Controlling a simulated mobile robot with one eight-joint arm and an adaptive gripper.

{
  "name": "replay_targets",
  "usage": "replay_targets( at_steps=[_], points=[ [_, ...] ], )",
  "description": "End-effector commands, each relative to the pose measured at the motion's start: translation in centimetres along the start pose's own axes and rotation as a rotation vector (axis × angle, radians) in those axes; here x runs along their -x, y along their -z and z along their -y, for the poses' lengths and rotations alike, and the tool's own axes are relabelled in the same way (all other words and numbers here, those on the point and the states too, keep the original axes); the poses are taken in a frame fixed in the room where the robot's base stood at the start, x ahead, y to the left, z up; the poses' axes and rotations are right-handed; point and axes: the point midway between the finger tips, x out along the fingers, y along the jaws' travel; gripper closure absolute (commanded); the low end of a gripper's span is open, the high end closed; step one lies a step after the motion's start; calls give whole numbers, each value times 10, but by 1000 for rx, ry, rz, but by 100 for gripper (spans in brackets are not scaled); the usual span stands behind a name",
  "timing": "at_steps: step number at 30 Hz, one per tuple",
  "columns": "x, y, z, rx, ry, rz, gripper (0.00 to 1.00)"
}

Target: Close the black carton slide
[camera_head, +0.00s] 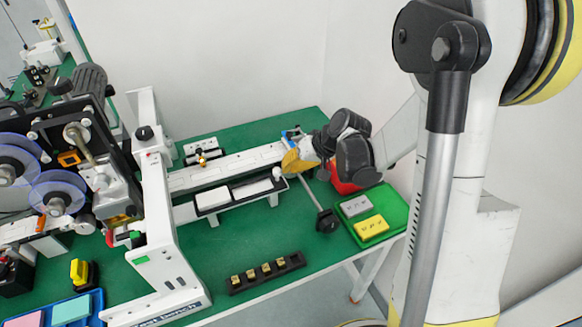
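A rod with a black knob (327,221) sticks out toward the front. A green tray (396,208) with a grey and a yellow block is at right. A red object (344,186) is partly hidden by my gripper. A black strip with brass pieces (267,274) lies in front.

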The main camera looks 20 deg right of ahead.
Motion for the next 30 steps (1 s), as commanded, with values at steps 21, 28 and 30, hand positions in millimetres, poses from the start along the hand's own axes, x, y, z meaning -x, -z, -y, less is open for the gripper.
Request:
replay_targets(
  at_steps=[21,28,30],
  points=[
    [-51,-34,128,6,3,3,100],
    [-68,-45,172,4,2,1,100],
    [-72,-48,182,4,2,2,100]
  ],
)
